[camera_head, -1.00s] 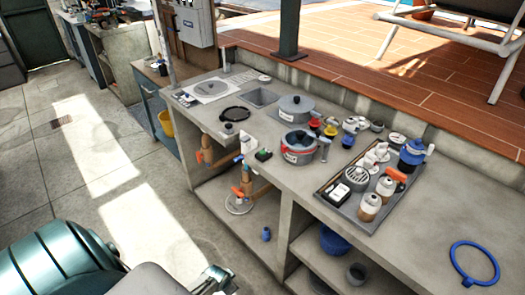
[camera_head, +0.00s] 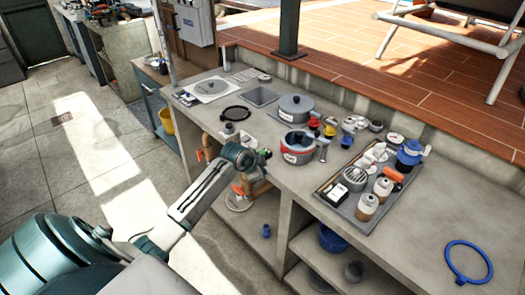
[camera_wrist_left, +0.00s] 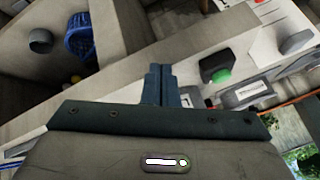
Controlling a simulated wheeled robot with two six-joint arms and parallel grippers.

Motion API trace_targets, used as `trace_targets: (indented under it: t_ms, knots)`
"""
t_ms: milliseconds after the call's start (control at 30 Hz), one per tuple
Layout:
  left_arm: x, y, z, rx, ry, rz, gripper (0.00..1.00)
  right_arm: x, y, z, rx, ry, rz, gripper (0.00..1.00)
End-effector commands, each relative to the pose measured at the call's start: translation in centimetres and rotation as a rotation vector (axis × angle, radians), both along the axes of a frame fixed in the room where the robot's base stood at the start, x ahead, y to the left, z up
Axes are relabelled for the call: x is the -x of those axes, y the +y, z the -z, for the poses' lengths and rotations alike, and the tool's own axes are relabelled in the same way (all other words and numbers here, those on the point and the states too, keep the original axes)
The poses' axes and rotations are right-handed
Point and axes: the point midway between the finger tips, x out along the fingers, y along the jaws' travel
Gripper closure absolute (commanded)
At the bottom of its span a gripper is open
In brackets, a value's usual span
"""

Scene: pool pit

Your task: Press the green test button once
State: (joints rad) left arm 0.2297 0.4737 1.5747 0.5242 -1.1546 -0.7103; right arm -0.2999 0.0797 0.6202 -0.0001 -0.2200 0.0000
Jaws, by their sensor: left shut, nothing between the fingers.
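The green test button (camera_wrist_left: 221,76) sits on a small black box in the left wrist view, on the grey counter close to its front edge. In the head view the button (camera_head: 264,152) is a tiny green spot, partly hidden by my left gripper. My left gripper (camera_wrist_left: 160,84) is shut and empty. Its closed fingertips point over the counter edge, to the left of the button in the wrist view, and look apart from it. In the head view the left gripper (camera_head: 257,160) is right beside the box. My right gripper is not in view.
A red-and-grey pot (camera_head: 298,148) stands right of the button. A tray (camera_head: 336,206) of jars and pump parts is farther right, near a blue ring (camera_head: 469,262). Orange-handled pipework (camera_head: 258,186) is below the counter.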

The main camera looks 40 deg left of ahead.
Motion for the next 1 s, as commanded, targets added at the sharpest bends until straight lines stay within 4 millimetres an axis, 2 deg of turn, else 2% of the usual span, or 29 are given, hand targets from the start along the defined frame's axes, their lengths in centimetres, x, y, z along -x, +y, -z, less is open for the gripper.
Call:
trace_targets:
  t_ms: [33,200,400,600,1000]
  knots:
    - [-1.5,1.2,-2.0,-0.016,-0.025,0.014,1.0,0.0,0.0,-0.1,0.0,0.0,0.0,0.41]
    - [-4.5,3.4,-7.6,-0.051,-0.089,0.078,1.0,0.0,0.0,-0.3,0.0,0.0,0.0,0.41]
    - [-6.5,5.1,-12.1,-0.08,-0.142,0.127,1.0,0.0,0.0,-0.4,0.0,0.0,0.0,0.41]
    - [-7.1,5.6,-13.5,-0.09,-0.157,0.142,1.0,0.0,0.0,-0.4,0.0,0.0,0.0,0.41]
    - [-7.1,5.6,-13.1,-0.09,-0.157,0.142,1.0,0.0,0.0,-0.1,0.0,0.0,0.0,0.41]
